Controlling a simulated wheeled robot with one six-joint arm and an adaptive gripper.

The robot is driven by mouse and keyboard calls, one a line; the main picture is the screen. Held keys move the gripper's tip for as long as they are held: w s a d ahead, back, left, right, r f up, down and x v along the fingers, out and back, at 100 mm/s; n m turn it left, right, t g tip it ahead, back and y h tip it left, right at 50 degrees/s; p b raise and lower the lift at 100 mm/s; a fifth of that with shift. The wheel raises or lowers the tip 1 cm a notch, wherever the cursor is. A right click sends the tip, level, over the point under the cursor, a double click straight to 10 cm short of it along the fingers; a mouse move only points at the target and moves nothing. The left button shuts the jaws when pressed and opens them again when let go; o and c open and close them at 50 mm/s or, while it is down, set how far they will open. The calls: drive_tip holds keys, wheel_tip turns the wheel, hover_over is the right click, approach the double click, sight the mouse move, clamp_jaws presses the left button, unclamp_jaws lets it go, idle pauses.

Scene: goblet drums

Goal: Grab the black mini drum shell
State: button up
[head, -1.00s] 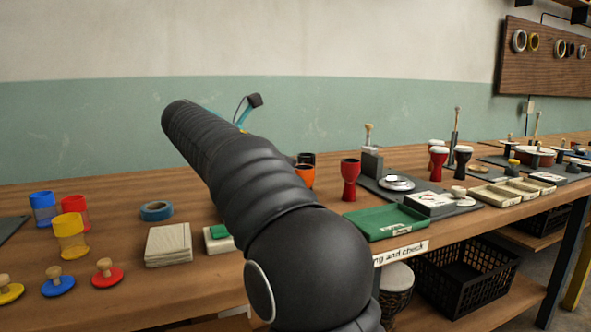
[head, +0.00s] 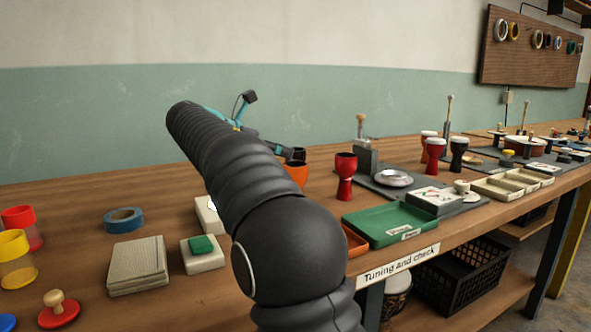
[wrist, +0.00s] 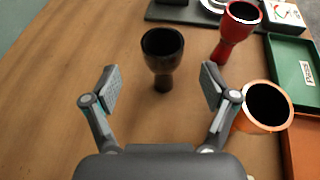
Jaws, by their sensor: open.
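The black mini drum shell (wrist: 162,55) stands upright on the table in the wrist view, a dark goblet with an open top. It lies ahead of my gripper (wrist: 157,85), roughly centred between the two fingertips but beyond them. My gripper is open and empty, with its fingers spread. In the head view my arm hides most of this area; a gripper finger (head: 290,153) shows just past the arm, and the black shell cannot be made out clearly there.
An orange shell (wrist: 265,106) stands close by my right finger. A red shell (wrist: 236,30) stands behind it to the right. A green tray (head: 390,224) lies near the table's front edge. Bare wood lies left of the black shell.

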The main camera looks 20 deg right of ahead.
sight(294, 155)
drive_tip(key=shift+b+x, duration=0.65)
drive_tip(key=shift+x, duration=2.5)
drive_tip(key=shift+s, duration=0.15)
drive_tip(key=c, duration=1.3)
